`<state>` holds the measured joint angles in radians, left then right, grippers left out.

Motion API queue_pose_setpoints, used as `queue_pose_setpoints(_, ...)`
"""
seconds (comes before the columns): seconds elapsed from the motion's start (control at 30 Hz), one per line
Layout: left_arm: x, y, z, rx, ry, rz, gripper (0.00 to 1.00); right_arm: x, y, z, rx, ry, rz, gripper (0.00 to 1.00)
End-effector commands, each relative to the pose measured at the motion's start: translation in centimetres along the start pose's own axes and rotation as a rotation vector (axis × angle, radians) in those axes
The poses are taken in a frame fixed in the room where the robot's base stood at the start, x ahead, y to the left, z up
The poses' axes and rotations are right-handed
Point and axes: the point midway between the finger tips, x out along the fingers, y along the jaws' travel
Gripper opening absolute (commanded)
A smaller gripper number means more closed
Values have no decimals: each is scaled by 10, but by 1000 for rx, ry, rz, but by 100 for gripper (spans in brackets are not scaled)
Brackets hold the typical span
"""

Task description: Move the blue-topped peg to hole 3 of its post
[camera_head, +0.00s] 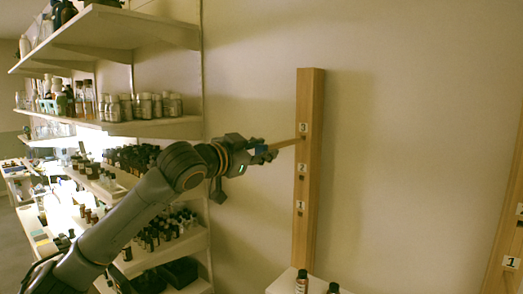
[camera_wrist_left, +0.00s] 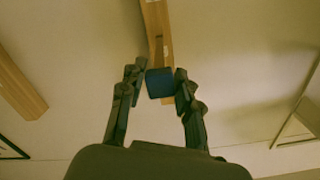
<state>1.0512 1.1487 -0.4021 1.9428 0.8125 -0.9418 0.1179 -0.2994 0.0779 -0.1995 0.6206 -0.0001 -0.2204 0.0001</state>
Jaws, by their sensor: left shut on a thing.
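My left gripper (camera_head: 265,154) is shut on the blue-topped peg (camera_head: 287,144) and holds it roughly level, pointing at the wooden post (camera_head: 308,200). The peg's blue top (camera_wrist_left: 160,83) sits between the two fingers in the left wrist view. Its pale wooden shaft reaches the post at hole 3 (camera_head: 303,137), just below the label 3. I cannot tell whether the tip is inside the hole or only at its mouth. Hole 2 (camera_head: 301,180) and hole 1 (camera_head: 299,213) lie lower on the same face and look empty. My right gripper is not in view.
Shelves (camera_head: 150,127) full of bottles stand on the left, behind my left arm. A second wooden post (camera_head: 505,235) with a label 1 is at the right edge. Small bottles (camera_head: 301,282) stand on a white surface below the post. The wall between the posts is clear.

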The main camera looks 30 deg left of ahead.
Motion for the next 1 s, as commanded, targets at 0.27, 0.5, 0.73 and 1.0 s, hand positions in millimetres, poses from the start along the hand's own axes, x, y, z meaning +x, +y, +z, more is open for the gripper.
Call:
queue_pose_setpoints(0.27,0,0,-1,-5,0,0,1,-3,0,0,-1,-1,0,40)
queue_pose_setpoints(0.5,0,0,0,-5,1,-1,1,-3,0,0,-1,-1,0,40)
queue_pose_setpoints(0.73,4,-1,-1,-5,1,-1,1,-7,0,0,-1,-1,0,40)
queue_pose_setpoints(1.0,12,-1,-2,-6,0,0,1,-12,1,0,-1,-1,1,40)
